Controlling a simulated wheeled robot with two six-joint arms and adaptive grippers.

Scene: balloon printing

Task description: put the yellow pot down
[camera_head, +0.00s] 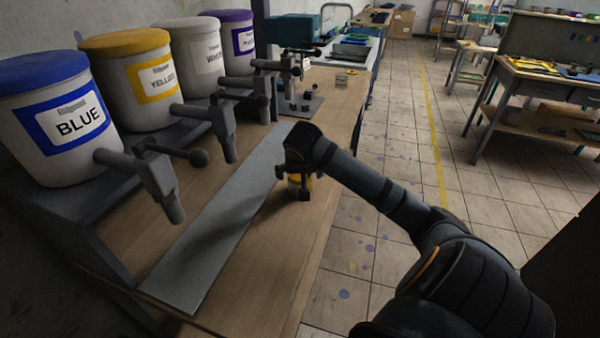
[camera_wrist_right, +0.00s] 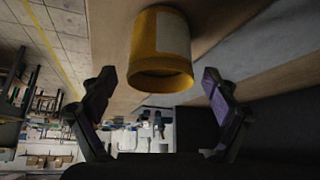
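The yellow pot (camera_head: 295,187) stands on the wooden table (camera_head: 262,262), close to its right edge and right of the grey metal strip. My right gripper (camera_head: 300,193) is at the pot in the head view and hides most of it. In the right wrist view the pot (camera_wrist_right: 162,48) shows with its pale label and its rim towards the camera. The two fingers of my right gripper (camera_wrist_right: 161,95) are spread wide, with visible gaps between them and the pot. My left gripper is in no view.
The grey strip (camera_head: 215,225) runs along the table. Blue (camera_head: 60,150), yellow (camera_head: 135,95), white (camera_head: 190,80) and purple-lidded (camera_head: 228,65) paint drums with taps line the left side. The tiled floor (camera_head: 390,150) at right is clear.

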